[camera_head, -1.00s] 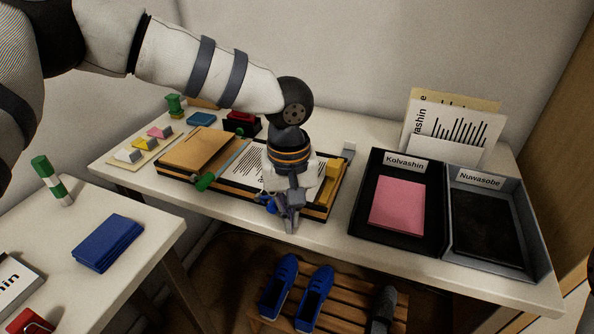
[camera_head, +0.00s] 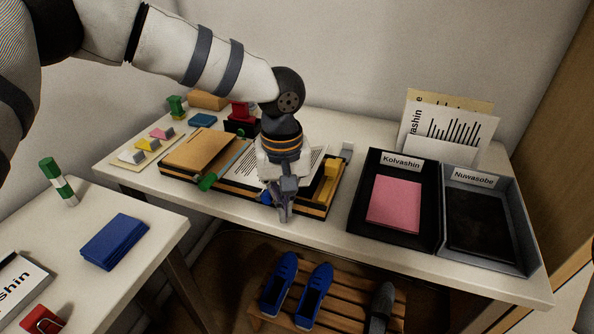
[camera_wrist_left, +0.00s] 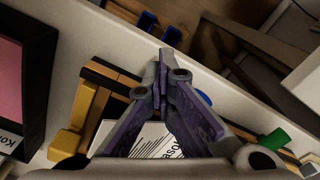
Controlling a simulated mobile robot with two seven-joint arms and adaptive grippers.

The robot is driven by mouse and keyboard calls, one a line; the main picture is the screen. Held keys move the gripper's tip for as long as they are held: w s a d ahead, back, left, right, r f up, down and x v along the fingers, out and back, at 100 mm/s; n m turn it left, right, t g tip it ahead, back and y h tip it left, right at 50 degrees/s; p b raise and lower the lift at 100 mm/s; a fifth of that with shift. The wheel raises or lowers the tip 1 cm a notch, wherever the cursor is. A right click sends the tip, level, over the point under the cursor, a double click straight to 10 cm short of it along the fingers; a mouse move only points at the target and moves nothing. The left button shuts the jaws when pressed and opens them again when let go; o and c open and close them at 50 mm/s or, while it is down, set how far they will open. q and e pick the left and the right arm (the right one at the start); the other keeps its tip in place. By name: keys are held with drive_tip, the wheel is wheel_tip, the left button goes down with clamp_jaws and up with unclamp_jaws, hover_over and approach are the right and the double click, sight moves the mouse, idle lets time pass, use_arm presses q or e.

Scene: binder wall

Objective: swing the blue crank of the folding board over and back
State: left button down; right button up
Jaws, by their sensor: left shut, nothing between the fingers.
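The folding board (camera_head: 224,183) lies near the front of the back table, with layered black and orange edges. A tan flap or pad covers its left part and a printed sheet its middle. A small part of the blue crank (camera_head: 266,198) shows beside my left gripper (camera_head: 283,217). In the left wrist view a blue bit (camera_wrist_left: 203,97) shows just right of the fingers (camera_wrist_left: 164,62). The left gripper is shut and empty, pointing down at the board's front edge. Its hand hides most of the crank; I cannot tell whether they touch. My right gripper is not seen.
A green-handled bar (camera_head: 207,181) and a yellow block (camera_head: 330,177) flank the sheet on the board. A black tray (camera_head: 361,232) and a grey tray (camera_head: 533,253) stand right. A red-and-black item (camera_head: 240,122) stands behind. Blue shoes (camera_head: 312,293) are on a rack below.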

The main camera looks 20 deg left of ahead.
use_arm(q)
drive_tip(key=shift+a+r, duration=0.3)
drive_tip(key=shift+a, duration=0.25)
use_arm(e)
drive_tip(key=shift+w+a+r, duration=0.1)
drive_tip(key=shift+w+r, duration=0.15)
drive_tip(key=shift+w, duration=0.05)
use_arm(q)
drive_tip(key=shift+r, duration=0.15)
drive_tip(key=shift+a+r+p, duration=0.45)
drive_tip(key=shift+a+r, duration=0.15)
drive_tip(key=shift+a, duration=0.15)
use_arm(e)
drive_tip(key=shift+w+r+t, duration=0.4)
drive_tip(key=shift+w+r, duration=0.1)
